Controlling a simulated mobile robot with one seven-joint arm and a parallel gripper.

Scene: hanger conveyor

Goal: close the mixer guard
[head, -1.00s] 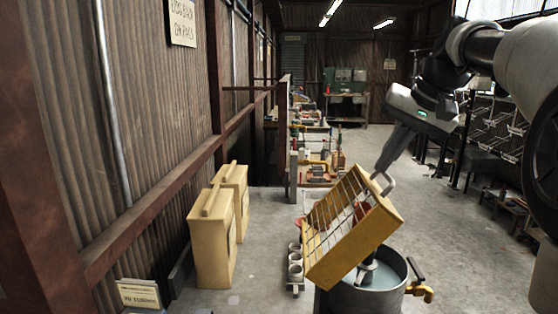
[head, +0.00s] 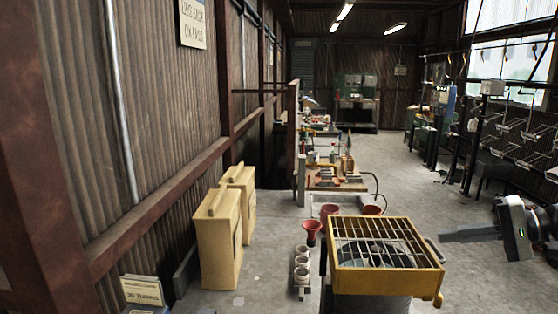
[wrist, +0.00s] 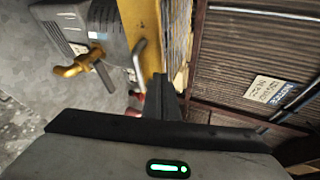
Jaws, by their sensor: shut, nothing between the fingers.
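The mixer guard, a yellow frame with a metal grid (head: 385,283), lies about level over the top of the grey mixer drum (head: 372,306). Its grey handle (head: 434,250) is on the right side. My gripper (head: 442,237) is shut and empty at the right of the guard, its fingers pointing left towards the handle. I cannot tell whether they touch it. In the wrist view my gripper (wrist: 166,88) is beside the yellow guard edge (wrist: 138,22) and its grey handle (wrist: 138,65); the drum (wrist: 108,25) shows beyond. The grid hides most of the drum's inside.
Two yellow boxes (head: 218,246) stand by the left wall. Several small cups (head: 301,268) stand in a row left of the mixer, near a red funnel (head: 311,230). A yellow spout (wrist: 78,63) sticks out of the drum. The floor right of the mixer is clear.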

